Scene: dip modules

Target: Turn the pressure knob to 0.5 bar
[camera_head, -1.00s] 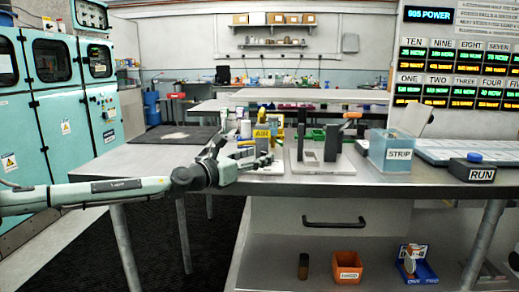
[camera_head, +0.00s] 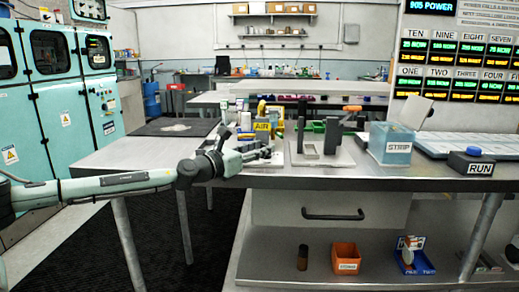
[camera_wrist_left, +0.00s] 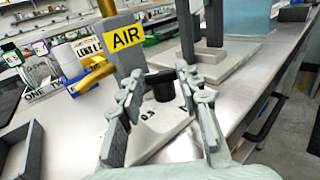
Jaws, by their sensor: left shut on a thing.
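The grey air unit with its yellow AIR label (camera_head: 262,127) stands on the table, and it also shows in the left wrist view (camera_wrist_left: 126,38). A black pressure knob (camera_wrist_left: 160,86) sits at the foot of the unit, on a pale base with dark printed marks; one reads like 0.5. My left gripper (camera_head: 262,153) reaches in low from the left at the table's front edge. In the left wrist view its two fingers (camera_wrist_left: 158,92) are on either side of the knob, shut on it. The knob's pointer cannot be made out. My right gripper is not in view.
A grey stand (camera_head: 327,135) is just right of the air unit. A clear STRIP bin (camera_head: 390,150) and a RUN button box (camera_head: 471,163) stand further right. A brass pipe (camera_wrist_left: 92,76) runs beside the unit. The front table edge is close under my arm.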

